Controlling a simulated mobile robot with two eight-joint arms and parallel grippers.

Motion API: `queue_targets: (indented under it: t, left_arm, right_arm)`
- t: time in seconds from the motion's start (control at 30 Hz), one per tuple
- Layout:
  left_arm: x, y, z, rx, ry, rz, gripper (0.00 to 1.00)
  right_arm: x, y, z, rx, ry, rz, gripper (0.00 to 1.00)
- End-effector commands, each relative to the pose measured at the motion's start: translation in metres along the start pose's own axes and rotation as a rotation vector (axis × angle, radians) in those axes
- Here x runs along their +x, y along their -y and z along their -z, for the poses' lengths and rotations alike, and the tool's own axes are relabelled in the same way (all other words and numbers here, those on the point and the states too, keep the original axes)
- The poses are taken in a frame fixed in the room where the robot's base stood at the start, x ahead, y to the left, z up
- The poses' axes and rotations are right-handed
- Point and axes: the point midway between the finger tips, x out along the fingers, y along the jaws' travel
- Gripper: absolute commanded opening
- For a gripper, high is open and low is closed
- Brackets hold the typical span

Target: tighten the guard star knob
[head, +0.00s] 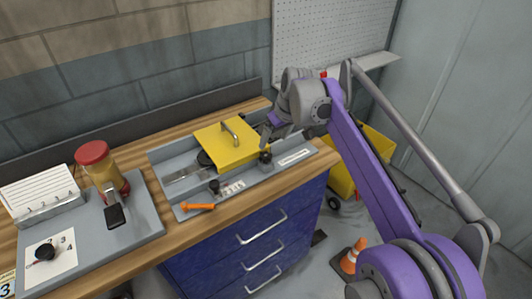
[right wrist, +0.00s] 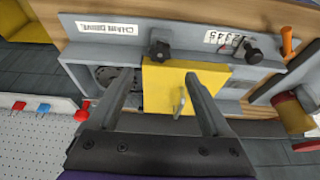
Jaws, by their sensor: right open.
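The yellow guard (head: 224,147) with its bar handle lies over the grey machine tray on the bench. It also shows in the right wrist view (right wrist: 165,90). A black star knob (head: 265,158) stands at the guard's front right corner. In the right wrist view the star knob (right wrist: 159,50) sits on the grey rail beside the guard's edge, beyond my fingertips. My right gripper (head: 269,136) is open and empty, just behind the knob. Its two fingers (right wrist: 158,78) are spread to either side of the knob's line and apart from it. My left gripper is not in view.
A second black knob (head: 214,187) and an orange lever (head: 198,206) are on the tray's front left. A red-lidded jar (head: 93,153) and a grey board (head: 140,222) stand at left. A yellow bin (head: 378,146) and a cone (head: 352,257) are on the floor.

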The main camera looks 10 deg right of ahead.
Motion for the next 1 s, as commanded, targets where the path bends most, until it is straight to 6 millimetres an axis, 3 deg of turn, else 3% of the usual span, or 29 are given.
queue_targets:
  t: [0.3, 0.5, 0.9, 1.0]
  left_arm:
    - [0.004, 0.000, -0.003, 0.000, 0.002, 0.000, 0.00]
    - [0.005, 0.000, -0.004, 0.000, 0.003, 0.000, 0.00]
    - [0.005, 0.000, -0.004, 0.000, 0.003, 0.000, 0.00]
    - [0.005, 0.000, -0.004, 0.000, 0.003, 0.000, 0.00]
  right_arm:
    - [0.061, 0.001, 0.000, -0.001, 0.000, 0.001, 0.83]
    - [0.086, 0.001, 0.000, -0.001, 0.000, 0.000, 0.83]
    - [0.093, 0.001, 0.000, 0.000, 0.000, 0.000, 0.83]
    - [0.093, 0.001, 0.000, 0.000, 0.000, 0.000, 0.65]
